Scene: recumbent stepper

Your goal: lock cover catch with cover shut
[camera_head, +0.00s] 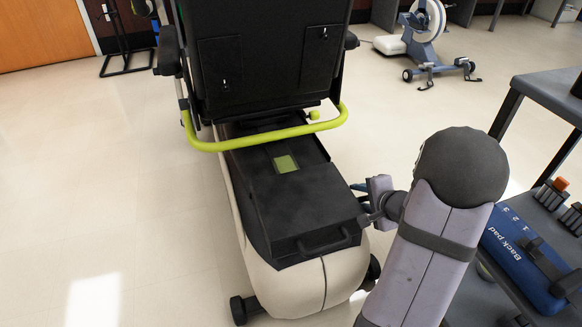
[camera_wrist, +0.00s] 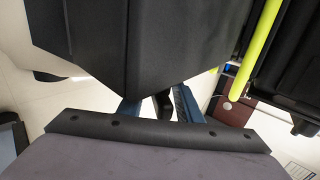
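The black cover (camera_head: 286,196) lies flat and looks shut on the rear of the stepper, with a green square on top and a handle (camera_head: 322,243) at its near end. My gripper (camera_head: 362,188) is at the cover's right side, partly hidden by my own arm. In the wrist view its two blue fingers (camera_wrist: 160,103) are apart, and their tips are hidden behind a large black body. A small dark piece (camera_wrist: 163,104) shows between the fingers, with a gap on its left; I cannot tell whether it is the catch. No catch shows clearly in either view.
A yellow-green bar (camera_head: 262,138) curves around the seat back (camera_head: 270,60) above the cover's far end. A dark table (camera_head: 552,92) and a blue back pad (camera_head: 520,258) stand to the right of my arm. The floor on the left is clear.

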